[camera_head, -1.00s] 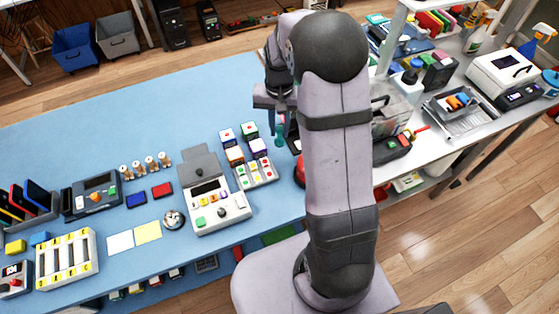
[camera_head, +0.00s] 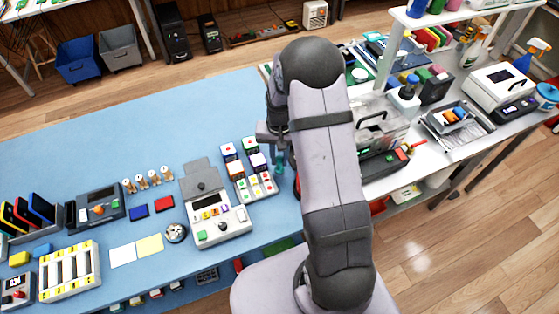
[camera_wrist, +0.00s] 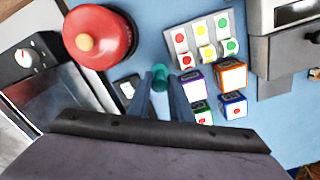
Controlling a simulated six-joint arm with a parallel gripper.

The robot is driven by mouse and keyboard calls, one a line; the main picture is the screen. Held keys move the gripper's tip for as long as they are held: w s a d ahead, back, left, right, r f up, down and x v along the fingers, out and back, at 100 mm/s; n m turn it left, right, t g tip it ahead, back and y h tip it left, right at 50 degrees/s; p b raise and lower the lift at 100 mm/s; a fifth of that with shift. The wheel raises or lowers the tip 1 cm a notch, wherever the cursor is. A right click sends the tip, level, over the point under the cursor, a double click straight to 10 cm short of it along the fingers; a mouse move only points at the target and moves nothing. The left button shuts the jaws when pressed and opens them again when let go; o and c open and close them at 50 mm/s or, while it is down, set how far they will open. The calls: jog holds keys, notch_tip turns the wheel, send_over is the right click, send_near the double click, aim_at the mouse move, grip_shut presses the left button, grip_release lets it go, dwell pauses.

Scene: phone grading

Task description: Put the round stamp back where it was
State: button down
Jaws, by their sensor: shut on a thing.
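My gripper (camera_wrist: 168,82) is shut on a teal, round-ended piece (camera_wrist: 160,76), which I take to be the round stamp. It is held between the two fingers, and its lower end is hard to make out. In the head view the teal stamp (camera_head: 281,160) hangs below my gripper (camera_head: 277,145), just right of the small coloured boxes. I cannot tell whether it touches the blue table. A small black pad or box (camera_wrist: 127,88) lies just left of the fingers in the wrist view.
Several small coloured boxes (camera_wrist: 232,74) stand close right of the fingers, beside a tray of dotted sticker rolls (camera_wrist: 204,38). A red round thing with a tan knob (camera_wrist: 85,40) stands at the left. A grey keyed device (camera_head: 215,212) is farther left. Blue table (camera_head: 90,150) is clear behind.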

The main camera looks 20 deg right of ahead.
aim_at(279, 159)
jog(key=shift+f+p, duration=0.3)
jog(key=shift+f, duration=0.95)
jog(key=shift+f, duration=0.15)
jog(key=c, duration=1.6)
grip_release()
notch_tip(279, 159, up, 12)
jog(key=b, duration=0.4)
jog(key=shift+r, duration=0.2)
jog(key=s+a+n, duration=0.2)
jog(key=s, duration=0.4)
jog(key=s+a+n, duration=0.1)
jog(key=s+a, duration=0.2)
jog(key=s, duration=0.4)
jog(key=s+a+n, duration=0.2)
jog(key=s, duration=0.4)
jog(key=shift+s+a+r+n, duration=0.2)
jog(key=shift+a+n, duration=0.1)
jog(key=shift+a, duration=0.1)
